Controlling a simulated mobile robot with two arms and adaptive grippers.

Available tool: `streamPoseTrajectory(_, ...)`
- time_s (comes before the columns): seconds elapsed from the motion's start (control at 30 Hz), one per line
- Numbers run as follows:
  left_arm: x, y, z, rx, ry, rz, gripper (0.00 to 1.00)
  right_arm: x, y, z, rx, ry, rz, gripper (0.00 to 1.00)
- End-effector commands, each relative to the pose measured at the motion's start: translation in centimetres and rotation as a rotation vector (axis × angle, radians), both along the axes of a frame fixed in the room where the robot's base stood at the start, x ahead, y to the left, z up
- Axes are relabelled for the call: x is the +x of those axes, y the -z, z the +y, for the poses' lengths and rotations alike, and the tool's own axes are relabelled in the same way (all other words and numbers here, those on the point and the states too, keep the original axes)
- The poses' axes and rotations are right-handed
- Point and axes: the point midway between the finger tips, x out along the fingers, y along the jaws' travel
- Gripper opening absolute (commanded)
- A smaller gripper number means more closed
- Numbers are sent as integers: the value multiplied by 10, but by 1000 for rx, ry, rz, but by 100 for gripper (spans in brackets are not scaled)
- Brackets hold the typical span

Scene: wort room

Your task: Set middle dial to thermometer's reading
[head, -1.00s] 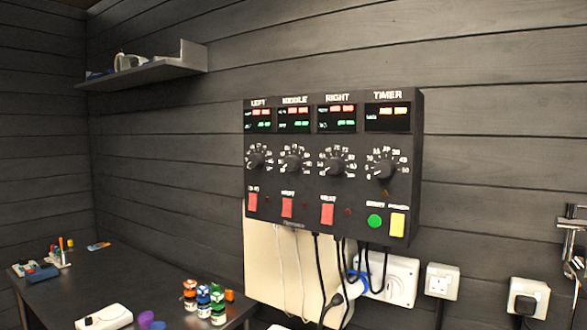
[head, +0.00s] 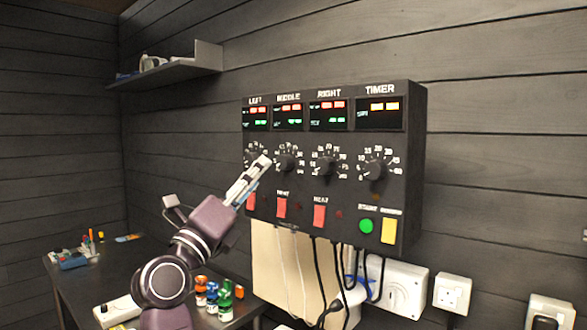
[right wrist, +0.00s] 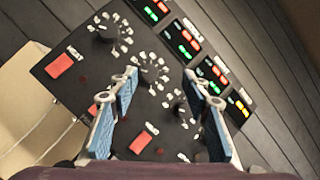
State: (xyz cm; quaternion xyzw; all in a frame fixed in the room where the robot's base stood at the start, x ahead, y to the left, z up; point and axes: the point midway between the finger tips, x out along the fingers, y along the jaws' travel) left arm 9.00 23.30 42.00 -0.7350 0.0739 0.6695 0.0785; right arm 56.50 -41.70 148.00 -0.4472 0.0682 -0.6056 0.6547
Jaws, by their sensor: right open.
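The middle dial (head: 284,163) is a black knob with a white scale on the dark control panel (head: 340,203). It also shows in the right wrist view (right wrist: 148,74), between my fingers. My right gripper (head: 262,162) is open and empty in front of the panel, its tips overlapping the left dial (head: 249,158) and just left of the middle dial in the head view. Contact with the panel cannot be told. The middle display (head: 288,115) shows red and green digits too small to read. I see no thermometer that I can make out. My left gripper is not in view.
The right dial (head: 326,166) and timer dial (head: 375,170) sit beside the middle one. Red switches (head: 320,215), a green button (head: 366,226) and a yellow button (head: 388,230) line the lower panel. Cables hang below. A dark table (head: 75,290) holds small bottles (head: 225,300).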

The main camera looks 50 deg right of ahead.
Motion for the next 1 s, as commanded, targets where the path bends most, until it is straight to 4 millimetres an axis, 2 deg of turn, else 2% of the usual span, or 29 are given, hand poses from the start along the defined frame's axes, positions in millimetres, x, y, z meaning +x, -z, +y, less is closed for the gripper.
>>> streamPoseTrajectory(0.1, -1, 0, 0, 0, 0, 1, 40, 3, 5, -10, 128, -9, -24, 44)
streamPoseTrajectory(0.23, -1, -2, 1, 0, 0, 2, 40, 5, 9, -15, 189, -13, -30, 44)
streamPoseTrajectory(0.37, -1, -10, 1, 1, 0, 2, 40, 8, 3, -28, 197, -11, -31, 44)
streamPoseTrajectory(0.7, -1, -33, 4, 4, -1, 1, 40, 21, -11, -76, 195, -10, -30, 44)
streamPoseTrajectory(1.0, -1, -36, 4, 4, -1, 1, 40, 24, -11, -86, 195, -13, -31, 44)
